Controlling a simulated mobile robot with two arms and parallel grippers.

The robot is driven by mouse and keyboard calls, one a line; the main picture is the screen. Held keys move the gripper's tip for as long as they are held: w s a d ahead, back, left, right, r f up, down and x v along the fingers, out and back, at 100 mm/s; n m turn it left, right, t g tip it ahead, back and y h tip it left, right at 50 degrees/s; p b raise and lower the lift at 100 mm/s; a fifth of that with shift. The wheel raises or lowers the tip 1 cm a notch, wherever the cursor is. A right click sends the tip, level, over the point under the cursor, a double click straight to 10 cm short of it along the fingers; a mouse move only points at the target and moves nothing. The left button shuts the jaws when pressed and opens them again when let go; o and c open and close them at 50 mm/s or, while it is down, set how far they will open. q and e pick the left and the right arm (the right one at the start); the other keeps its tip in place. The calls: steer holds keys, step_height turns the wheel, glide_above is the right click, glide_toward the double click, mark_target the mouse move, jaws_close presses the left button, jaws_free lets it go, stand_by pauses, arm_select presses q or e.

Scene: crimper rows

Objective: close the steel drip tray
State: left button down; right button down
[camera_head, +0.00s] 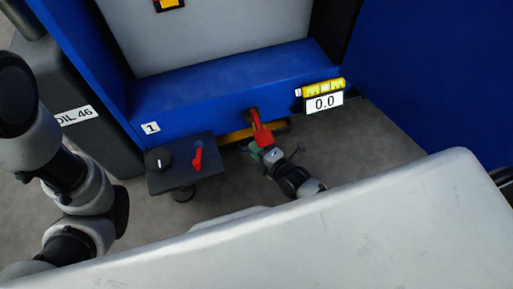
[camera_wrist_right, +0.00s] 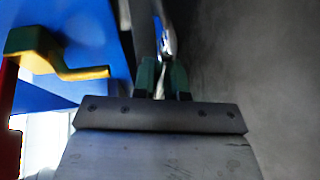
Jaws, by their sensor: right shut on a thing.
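My right gripper (camera_head: 262,152) is low in front of the blue machine, just below and partly behind the red lever. In the right wrist view its green fingers (camera_wrist_right: 163,78) are closed on a narrow, shiny steel piece (camera_wrist_right: 167,42), which looks like part of the steel drip tray. The rest of the tray is hard to make out; in the head view the lever, gripper and machine front hide it. How far out it stands cannot be told. My left arm shows at the left of the head view, but its gripper is out of the picture.
The red lever (camera_head: 262,135) on a brass valve hangs close to the right gripper. A dark panel (camera_head: 186,165) with a black knob and red switch juts out to the left. Grey floor (camera_head: 350,135) is clear to the right.

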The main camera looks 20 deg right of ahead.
mark_target(252, 139)
steer(key=w, duration=0.3)
steer(key=shift+w+a+b, duration=0.1)
steer(key=shift+w+b, duration=0.2)
steer(key=shift+w, duration=0.1)
